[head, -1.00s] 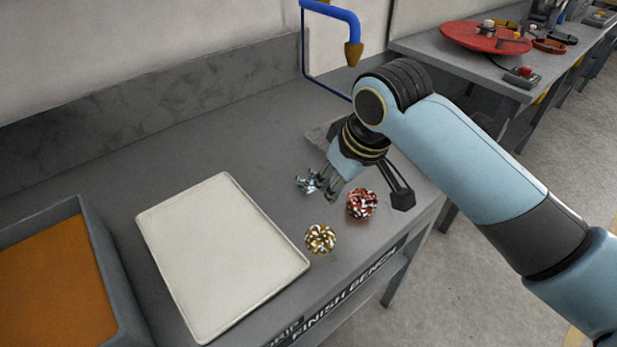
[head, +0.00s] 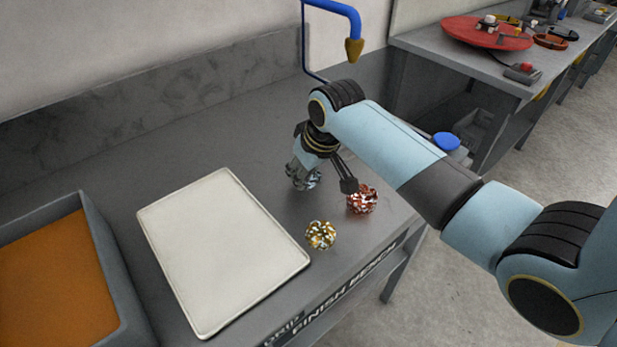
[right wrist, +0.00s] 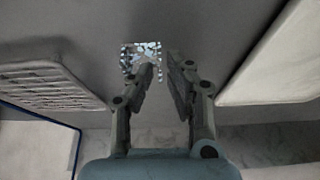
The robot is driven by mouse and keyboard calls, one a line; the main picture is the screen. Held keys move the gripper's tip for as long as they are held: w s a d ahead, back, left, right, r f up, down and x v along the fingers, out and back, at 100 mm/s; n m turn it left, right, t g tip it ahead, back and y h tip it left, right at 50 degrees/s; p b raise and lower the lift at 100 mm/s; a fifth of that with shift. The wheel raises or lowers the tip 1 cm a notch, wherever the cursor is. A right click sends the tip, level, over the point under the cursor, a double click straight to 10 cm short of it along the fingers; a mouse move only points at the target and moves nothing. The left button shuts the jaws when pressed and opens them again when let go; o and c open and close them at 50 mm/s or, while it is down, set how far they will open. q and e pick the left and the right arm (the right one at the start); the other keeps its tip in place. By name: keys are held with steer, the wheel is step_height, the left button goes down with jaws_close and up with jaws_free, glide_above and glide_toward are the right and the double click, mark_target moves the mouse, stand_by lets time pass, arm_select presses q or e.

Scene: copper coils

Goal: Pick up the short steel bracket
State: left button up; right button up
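A shiny silver, faceted piece (head: 313,180) lies on the grey bench right of the white tray. It is the only steel-coloured piece here, and I cannot make out a clear bracket shape. My right gripper (head: 301,180) is low over it and partly hides it. In the right wrist view the silver piece (right wrist: 134,55) lies just beyond the fingertips, mostly on the left finger's side. The right gripper (right wrist: 162,62) shows a narrow gap between its fingers, with no clear grip on the piece. My left gripper is not in view.
A white tray (head: 205,240) lies on the bench. A gold cluster (head: 320,235) and a red-and-silver cluster (head: 362,199) sit near the front edge, close to my right gripper. A grey bin with an orange inside (head: 105,260) stands at left. The bench behind the tray is clear.

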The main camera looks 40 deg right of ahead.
steer(key=shift+w+f, duration=0.15)
steer(key=shift+f, duration=0.1)
jaws_close()
